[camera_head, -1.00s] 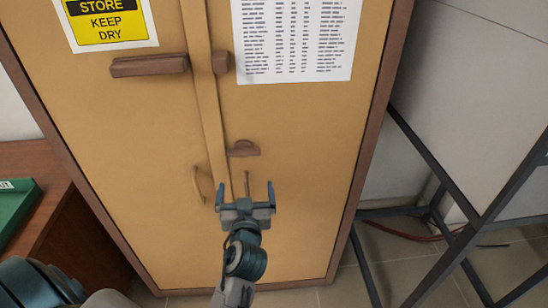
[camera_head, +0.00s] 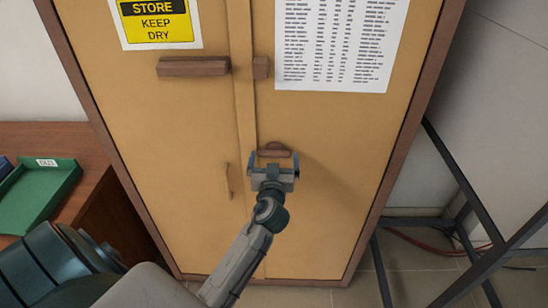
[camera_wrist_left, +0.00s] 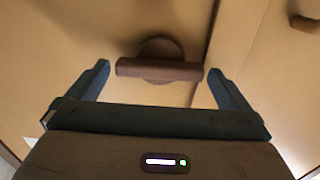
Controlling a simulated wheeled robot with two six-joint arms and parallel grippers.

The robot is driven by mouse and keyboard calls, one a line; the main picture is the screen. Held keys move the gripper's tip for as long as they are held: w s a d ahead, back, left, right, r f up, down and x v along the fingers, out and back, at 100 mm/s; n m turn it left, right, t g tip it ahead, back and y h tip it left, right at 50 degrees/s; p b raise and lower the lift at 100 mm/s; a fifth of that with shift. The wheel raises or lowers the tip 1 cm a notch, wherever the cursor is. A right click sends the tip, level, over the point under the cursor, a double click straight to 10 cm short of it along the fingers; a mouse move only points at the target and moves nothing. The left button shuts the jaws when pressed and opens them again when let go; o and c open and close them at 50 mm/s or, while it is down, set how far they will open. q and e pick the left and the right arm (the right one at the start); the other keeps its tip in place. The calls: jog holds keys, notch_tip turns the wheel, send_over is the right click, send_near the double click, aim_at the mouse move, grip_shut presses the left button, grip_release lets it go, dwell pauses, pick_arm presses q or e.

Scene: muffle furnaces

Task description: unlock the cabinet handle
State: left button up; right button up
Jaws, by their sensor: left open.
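The yellow cabinet (camera_head: 330,220) stands upright in front of me with both doors closed. Its brown turning handle (camera_head: 273,150) sits on the right door beside the centre seam. My left gripper (camera_head: 273,160) is open in front of the handle. In the left wrist view the handle (camera_wrist_left: 158,69) has a round base and a crosswise bar, and it lies between and just beyond the two fingertips (camera_wrist_left: 158,75). Whether the fingers touch it I cannot tell. My right gripper is not in view.
A long brown bar (camera_head: 193,67) and a small brown block (camera_head: 261,68) sit higher on the doors. A thin pull handle (camera_head: 227,181) is on the left door. A green tray (camera_head: 40,195) lies on a brown table at left. A dark metal frame (camera_head: 455,185) stands at right.

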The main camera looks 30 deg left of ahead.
pick_arm(q)
jog(key=c, duration=0.8)
